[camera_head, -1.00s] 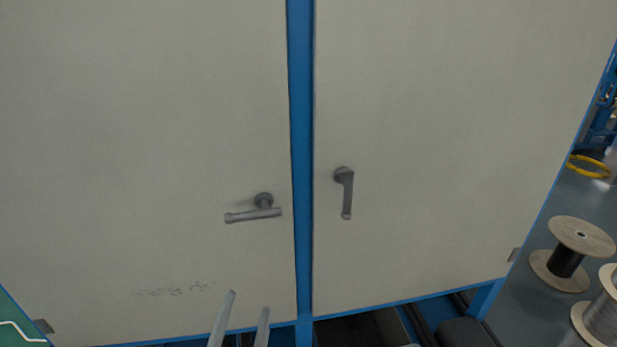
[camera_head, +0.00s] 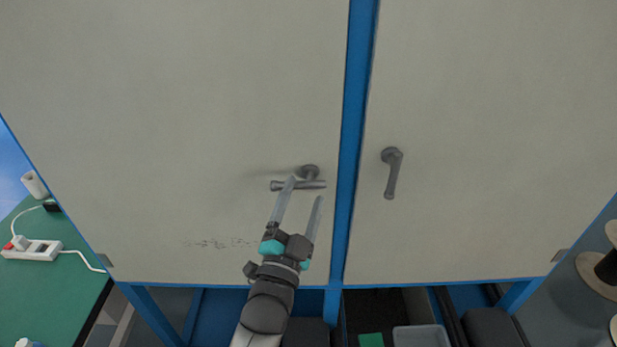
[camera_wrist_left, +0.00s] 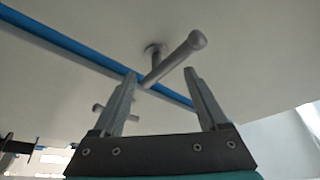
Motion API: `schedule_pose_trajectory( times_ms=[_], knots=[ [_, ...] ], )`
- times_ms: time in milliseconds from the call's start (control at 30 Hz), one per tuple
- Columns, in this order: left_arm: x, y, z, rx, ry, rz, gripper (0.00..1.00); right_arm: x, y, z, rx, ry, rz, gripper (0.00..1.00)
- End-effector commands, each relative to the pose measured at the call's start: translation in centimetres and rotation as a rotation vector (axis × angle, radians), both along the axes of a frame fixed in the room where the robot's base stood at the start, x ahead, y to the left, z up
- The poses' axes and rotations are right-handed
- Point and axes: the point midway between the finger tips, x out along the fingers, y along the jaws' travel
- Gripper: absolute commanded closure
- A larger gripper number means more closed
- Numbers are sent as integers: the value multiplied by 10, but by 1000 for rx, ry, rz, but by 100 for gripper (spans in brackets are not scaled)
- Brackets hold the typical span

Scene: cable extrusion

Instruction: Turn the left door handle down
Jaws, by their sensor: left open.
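The left door handle (camera_head: 311,184) is a grey lever on the left cream door. It lies about level, its free end pointing left from its round mount. My left gripper (camera_head: 305,188) is open and empty, with its fingers pointing up at the handle from below. One fingertip overlaps the lever in the head view. In the left wrist view the lever (camera_wrist_left: 178,57) passes above and between the two fingertips (camera_wrist_left: 160,78); I cannot tell whether they touch. The right door handle (camera_head: 393,175) points down on the right door. My right gripper is not in view.
A blue post (camera_head: 353,130) separates the two doors. A green table (camera_head: 50,285) with a power strip (camera_head: 32,250) stands at the left. A spool (camera_head: 601,272) is at the right edge. A grey bin (camera_head: 421,337) sits below the right door.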

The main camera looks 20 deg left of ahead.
Motion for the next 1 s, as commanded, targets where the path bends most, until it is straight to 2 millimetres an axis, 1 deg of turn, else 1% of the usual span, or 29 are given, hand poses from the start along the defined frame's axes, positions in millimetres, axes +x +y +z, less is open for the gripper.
schedule_pose_trajectory(
  times_ms=[33,100,300,467,700,767,1000],
  knots=[
    [8,0,4,0,-1,0,24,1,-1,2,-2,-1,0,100],
    [17,0,7,0,-2,1,24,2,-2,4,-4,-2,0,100],
    [35,1,11,0,-1,1,24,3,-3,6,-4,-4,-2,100],
    [40,1,11,1,2,1,24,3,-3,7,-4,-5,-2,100],
    [41,1,11,0,1,1,24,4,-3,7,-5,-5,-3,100],
    [40,0,11,0,1,1,29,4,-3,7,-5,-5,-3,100],
    [40,0,11,0,1,1,56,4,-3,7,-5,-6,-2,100]
  ],
)
